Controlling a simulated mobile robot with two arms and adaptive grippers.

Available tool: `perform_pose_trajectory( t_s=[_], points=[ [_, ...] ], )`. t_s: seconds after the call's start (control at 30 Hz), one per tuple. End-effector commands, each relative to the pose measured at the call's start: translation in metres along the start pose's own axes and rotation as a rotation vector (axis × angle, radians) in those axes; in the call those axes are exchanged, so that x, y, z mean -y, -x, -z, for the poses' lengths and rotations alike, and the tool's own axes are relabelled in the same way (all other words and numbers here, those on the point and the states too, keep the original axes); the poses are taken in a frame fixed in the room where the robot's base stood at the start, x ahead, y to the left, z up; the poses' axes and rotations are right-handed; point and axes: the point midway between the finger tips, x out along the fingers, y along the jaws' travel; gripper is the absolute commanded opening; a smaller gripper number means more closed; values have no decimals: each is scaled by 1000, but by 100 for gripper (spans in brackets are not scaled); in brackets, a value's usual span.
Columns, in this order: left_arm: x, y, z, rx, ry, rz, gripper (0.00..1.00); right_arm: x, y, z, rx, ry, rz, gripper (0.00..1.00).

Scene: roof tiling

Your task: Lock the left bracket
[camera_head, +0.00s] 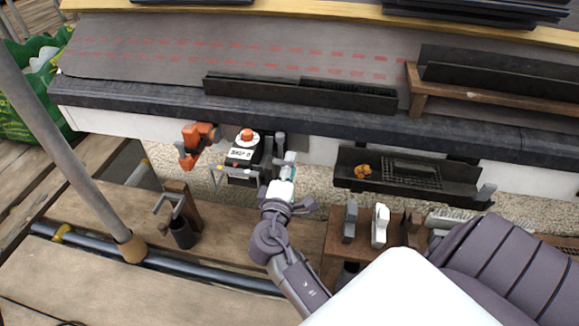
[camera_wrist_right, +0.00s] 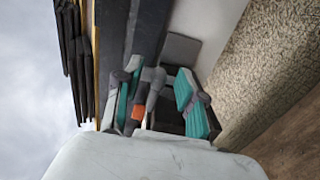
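A small grey upright part (camera_head: 280,142), which looks like the left bracket, stands below the roof edge beside a black box with a white top (camera_head: 243,157) and orange knob. My right gripper (camera_head: 290,162) is right at this part. In the right wrist view, its teal-padded fingers (camera_wrist_right: 157,98) are apart, with a grey lever-like piece (camera_wrist_right: 152,84) and an orange bit (camera_wrist_right: 138,112) between them. I cannot tell whether either finger touches it. The lock state of the bracket cannot be told. My left gripper is not in view.
An orange tool (camera_head: 198,140) is left of the box. A black gutter tray (camera_head: 350,177) holding a small orange item is to the right. Grey and white tools (camera_head: 380,225) stand on the wooden platform. A metal pole (camera_head: 62,150) crosses the left side.

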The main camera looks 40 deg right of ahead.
Motion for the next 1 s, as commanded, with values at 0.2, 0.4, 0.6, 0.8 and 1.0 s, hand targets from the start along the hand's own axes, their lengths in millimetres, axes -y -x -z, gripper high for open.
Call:
perform_pose_trajectory(
  t_s=[0.2, 0.4, 0.6, 0.8, 1.0],
  points=[
    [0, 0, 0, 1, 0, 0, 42, 1, 25, 0, 0, 0, 4, 40],
    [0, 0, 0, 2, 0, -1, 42, 1, 58, 0, 0, 1, 4, 40],
    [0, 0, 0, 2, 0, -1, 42, 0, 74, 0, 1, -1, 2, 40],
    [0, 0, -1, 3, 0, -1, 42, 0, 75, 0, 1, -1, 0, 40],
    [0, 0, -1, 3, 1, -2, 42, 0, 74, 0, 1, -1, 0, 40]
  ],
)
